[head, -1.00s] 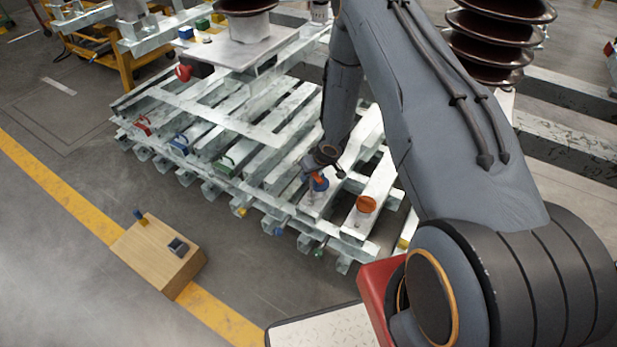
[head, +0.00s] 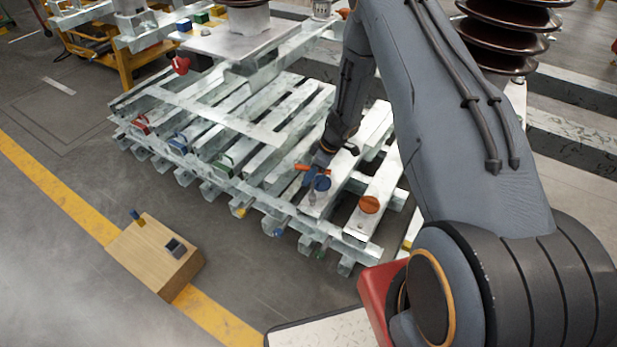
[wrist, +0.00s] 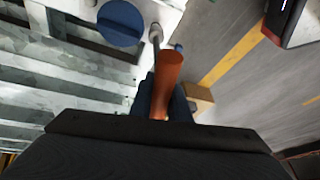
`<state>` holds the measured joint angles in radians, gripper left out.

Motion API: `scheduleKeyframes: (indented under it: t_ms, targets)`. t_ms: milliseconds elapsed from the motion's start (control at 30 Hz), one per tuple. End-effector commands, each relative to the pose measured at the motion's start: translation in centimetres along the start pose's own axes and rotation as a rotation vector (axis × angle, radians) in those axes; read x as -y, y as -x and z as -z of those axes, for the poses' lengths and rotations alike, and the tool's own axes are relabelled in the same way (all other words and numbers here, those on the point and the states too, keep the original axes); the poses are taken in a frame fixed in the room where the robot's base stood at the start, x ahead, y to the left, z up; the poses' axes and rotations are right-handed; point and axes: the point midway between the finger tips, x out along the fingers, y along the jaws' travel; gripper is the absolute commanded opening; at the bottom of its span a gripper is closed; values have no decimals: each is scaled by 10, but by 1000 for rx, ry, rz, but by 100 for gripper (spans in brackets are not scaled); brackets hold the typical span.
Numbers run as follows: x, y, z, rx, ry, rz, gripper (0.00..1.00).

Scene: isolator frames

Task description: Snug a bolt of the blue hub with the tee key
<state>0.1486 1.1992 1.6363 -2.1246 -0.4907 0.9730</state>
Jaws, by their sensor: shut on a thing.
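The blue hub (head: 321,184) is a round blue disc on a pale metal beam of the rack. It also shows at the top of the wrist view (wrist: 120,22). My gripper (head: 319,160) is just above and beside the hub. In the wrist view my gripper (wrist: 166,105) is shut on the orange handle of the tee key (wrist: 171,75). The key's orange bar also shows in the head view (head: 304,167). A grey metal rod (wrist: 155,34) shows beside the hub. The hub's bolts, and whether the key touches one, cannot be made out.
An orange disc (head: 369,204) sits on the neighbouring beam to the right. The slatted metal rack (head: 215,150) carries several coloured handles. A wooden box (head: 157,255) stands on the floor at left. Brown ribbed insulators (head: 497,35) stand behind my arm.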

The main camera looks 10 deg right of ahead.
Motion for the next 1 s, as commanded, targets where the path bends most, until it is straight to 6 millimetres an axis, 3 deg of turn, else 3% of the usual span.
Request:
scheduleKeyframes:
  t_ms: [267,567,1000]
  targets:
    - [3,0,-1,24,203,85,0]
    - [7,36,13,25,205,76,0]
    - [3,5,0,25,204,78,0]
